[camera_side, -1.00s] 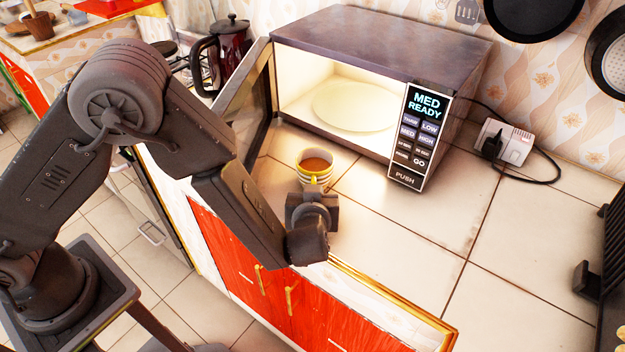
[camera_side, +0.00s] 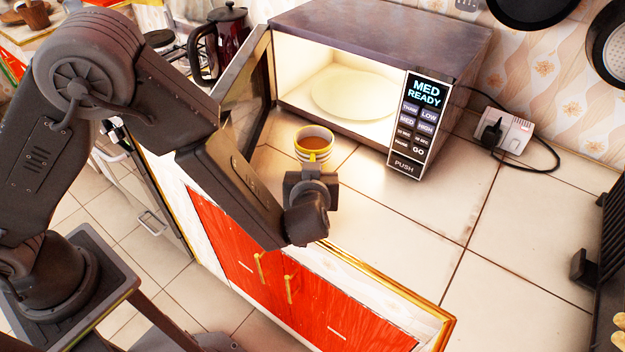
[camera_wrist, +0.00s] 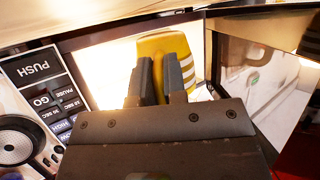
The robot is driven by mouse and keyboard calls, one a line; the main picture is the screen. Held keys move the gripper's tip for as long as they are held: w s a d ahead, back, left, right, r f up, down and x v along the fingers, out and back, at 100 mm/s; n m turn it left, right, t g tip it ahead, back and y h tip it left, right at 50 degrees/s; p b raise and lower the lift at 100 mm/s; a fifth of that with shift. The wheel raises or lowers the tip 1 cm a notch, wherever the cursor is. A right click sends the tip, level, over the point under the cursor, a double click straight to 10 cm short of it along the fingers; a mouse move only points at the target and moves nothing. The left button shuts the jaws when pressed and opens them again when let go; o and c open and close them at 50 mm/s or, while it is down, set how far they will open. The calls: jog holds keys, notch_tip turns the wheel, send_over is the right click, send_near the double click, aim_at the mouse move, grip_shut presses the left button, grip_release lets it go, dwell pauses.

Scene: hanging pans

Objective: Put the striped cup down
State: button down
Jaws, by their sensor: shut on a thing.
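The striped cup (camera_side: 314,151), white and yellow with a brown drink inside, is upright just in front of the open microwave. My gripper (camera_side: 312,176) is at the cup's near side, shut on its yellow handle. In the wrist view the two fingers (camera_wrist: 160,82) pinch the yellow handle, and the striped side of the cup (camera_wrist: 192,68) shows beyond them. The cup's base is partly hidden by my gripper, so I cannot tell whether it touches the counter.
The microwave (camera_side: 370,50) stands open with a lit, empty plate (camera_side: 352,97) inside. Its door (camera_side: 243,95) swings out on the left, close to my arm. A kettle (camera_side: 222,42) is behind the door. The tiled counter (camera_side: 400,230) is clear to the right.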

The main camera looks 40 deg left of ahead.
jog(key=shift+w+d+r, duration=0.1)
jog(key=shift+r, duration=3.55)
jog(key=m+t+h, duration=0.1)
jog(key=m+h, duration=1)
jog(key=h, duration=0.1)
send_over(407, 251)
notch_tip(407, 251, down, 6)
jog(key=shift+r, duration=0.2)
jog(key=shift+f, duration=2.05)
jog(key=shift+f, duration=0.15)
jog(key=c, duration=1.2)
grip_release()
